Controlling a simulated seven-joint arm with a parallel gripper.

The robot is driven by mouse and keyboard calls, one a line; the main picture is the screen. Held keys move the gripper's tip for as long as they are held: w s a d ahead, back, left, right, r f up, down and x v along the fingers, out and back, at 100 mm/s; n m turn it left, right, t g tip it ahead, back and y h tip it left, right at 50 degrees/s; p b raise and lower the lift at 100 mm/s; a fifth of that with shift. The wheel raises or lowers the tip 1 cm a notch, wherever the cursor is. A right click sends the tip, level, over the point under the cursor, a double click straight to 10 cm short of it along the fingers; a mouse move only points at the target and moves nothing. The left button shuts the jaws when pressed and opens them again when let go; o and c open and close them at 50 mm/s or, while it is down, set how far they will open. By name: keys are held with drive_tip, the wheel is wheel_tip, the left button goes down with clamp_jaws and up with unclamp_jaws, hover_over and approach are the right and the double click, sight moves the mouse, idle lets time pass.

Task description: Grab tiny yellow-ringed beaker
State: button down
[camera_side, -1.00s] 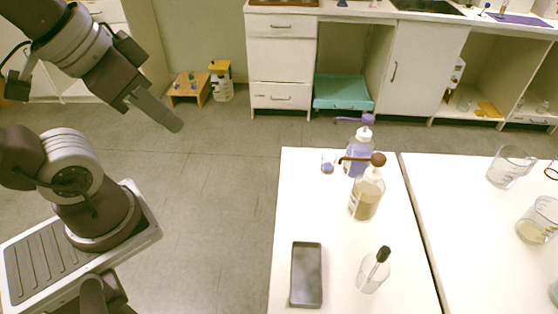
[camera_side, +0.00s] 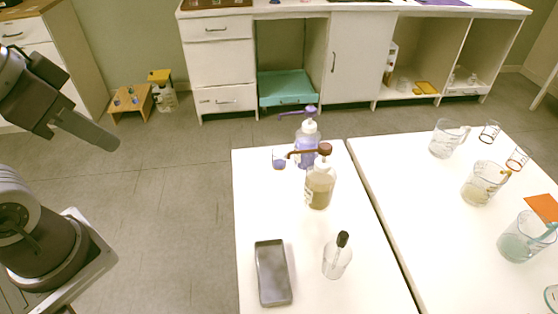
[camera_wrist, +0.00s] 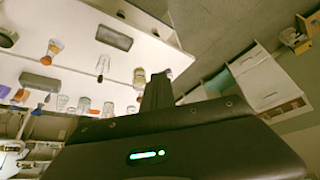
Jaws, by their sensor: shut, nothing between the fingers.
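My gripper (camera_side: 112,144) is shut and empty, in the air left of the white tables in the side view; its closed fingers also show in the wrist view (camera_wrist: 158,88). No beaker with a clearly yellow ring can be made out. On the right table are two small ringed beakers: one with an orange-red ring (camera_side: 518,158) and one with a dark brownish ring (camera_side: 490,131). A larger beaker (camera_side: 482,186) there has a yellowish part at its rim. A small beaker with blue contents (camera_side: 279,163) stands on the near table. My gripper is far from all of them.
The right table also holds a large beaker (camera_side: 446,140) and a teal-filled beaker (camera_side: 520,240). Floor is open between arm and table.

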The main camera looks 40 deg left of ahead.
drive_tip(key=c, duration=2.2)
unclamp_jaws()
drive_tip(key=c, duration=0.8)
unclamp_jaws()
